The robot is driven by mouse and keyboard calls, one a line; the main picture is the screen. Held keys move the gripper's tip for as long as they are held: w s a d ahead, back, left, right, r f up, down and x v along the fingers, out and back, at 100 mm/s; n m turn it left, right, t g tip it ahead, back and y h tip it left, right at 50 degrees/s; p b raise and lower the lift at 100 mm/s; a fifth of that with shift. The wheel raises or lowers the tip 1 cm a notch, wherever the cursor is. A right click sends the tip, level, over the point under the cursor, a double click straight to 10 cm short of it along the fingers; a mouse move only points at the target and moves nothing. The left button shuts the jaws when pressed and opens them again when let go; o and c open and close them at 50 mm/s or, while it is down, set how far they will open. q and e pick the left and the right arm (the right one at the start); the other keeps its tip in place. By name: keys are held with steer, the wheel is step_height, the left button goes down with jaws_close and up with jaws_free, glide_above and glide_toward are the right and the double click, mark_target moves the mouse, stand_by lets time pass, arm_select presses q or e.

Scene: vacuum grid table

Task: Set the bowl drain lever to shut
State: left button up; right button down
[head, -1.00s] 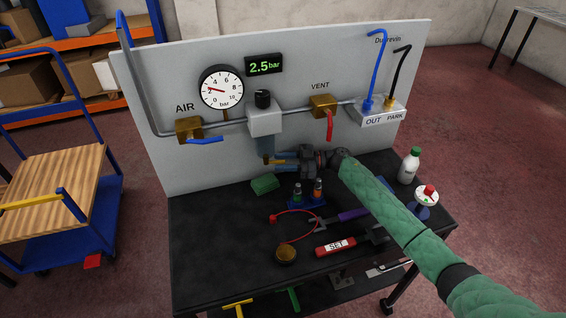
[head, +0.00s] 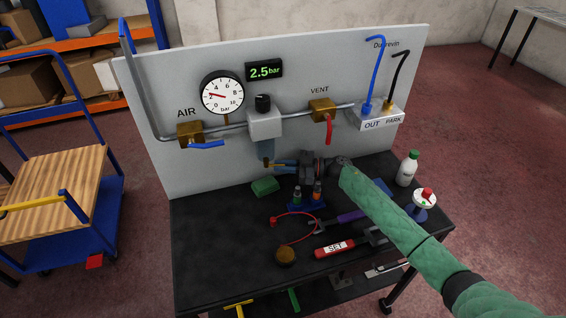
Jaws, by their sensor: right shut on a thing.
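The clear bluish bowl (head: 265,147) hangs under the grey regulator block (head: 264,124) on the panel. The small brass drain with its lever (head: 268,163) sits at the bowl's bottom. My right gripper (head: 279,165) reaches in from the right, its blue fingers pointing left at the drain. It is shut on the drain lever; the fingers hide part of it, so I cannot tell its exact angle. My left gripper is out of view.
A green block (head: 265,187) lies on the table below the bowl. The blue AIR lever (head: 207,145) and red VENT lever (head: 329,130) flank the regulator. The table's front left is clear.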

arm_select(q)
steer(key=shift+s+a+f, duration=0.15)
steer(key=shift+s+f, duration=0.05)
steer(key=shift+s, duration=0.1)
arm_select(e)
steer(key=shift+t, duration=0.4)
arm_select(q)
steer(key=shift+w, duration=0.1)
arm_select(e)
steer(key=c, duration=1.5)
jaws_free()
